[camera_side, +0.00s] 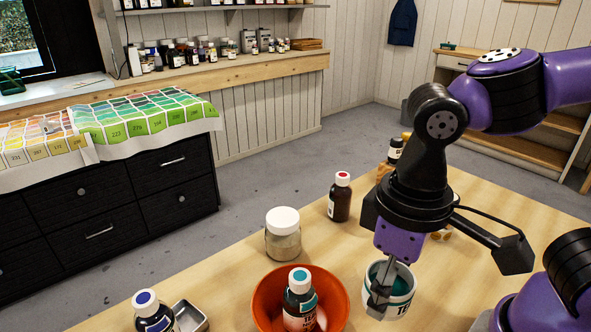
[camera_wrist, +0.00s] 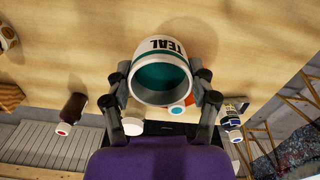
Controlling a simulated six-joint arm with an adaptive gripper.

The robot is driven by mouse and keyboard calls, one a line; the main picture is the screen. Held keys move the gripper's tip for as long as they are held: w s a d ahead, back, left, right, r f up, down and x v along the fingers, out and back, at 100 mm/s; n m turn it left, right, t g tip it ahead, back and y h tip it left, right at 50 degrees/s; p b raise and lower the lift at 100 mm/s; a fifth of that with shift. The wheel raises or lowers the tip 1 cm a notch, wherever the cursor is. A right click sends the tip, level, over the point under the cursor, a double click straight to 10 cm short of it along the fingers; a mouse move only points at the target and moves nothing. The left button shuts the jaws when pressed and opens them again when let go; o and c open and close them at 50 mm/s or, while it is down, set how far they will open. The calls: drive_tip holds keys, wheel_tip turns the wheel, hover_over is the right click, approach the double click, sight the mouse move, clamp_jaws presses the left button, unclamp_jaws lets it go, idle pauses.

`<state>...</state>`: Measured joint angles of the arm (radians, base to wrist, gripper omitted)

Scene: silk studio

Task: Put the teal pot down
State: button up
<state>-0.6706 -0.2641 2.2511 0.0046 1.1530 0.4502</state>
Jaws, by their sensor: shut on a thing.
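The teal pot (camera_side: 402,284) is a white cup with a teal inside and a "TEAL" label, right of the orange bowl in the side view. In the wrist view the pot (camera_wrist: 163,40) fills the top middle, its open mouth facing the camera. My gripper (camera_side: 380,296) is shut on the pot, with one finger in front of it in the side view. In the wrist view the fingers of my gripper (camera_wrist: 164,84) lie on either side of its rim. I cannot tell whether its base touches the table.
The orange bowl (camera_side: 267,291) holds a teal-capped bottle (camera_side: 300,298). A white-lidded jar (camera_side: 283,241), a red-capped brown bottle (camera_side: 341,198), a blue-capped bottle (camera_side: 153,315) and a metal tin (camera_side: 191,318) stand on the wooden table (camera_side: 465,260). Bare tabletop lies right of the pot.

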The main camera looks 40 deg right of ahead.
sight(402, 314)
drive_tip(key=shift+s+f+n, duration=0.3)
drive_tip(key=shift+s+f, duration=0.6)
drive_tip(key=shift+s, duration=0.3)
drive_tip(key=w+d+f, duration=0.6)
drive_tip(key=w+d, duration=0.1)
drive_tip(key=shift+w+d+f, duration=0.2)
drive_tip(key=shift+d, duration=0.05)
drive_tip(key=shift+f, duration=2)
drive_tip(key=shift+f, duration=0.1)
drive_tip(key=o, duration=1.2)
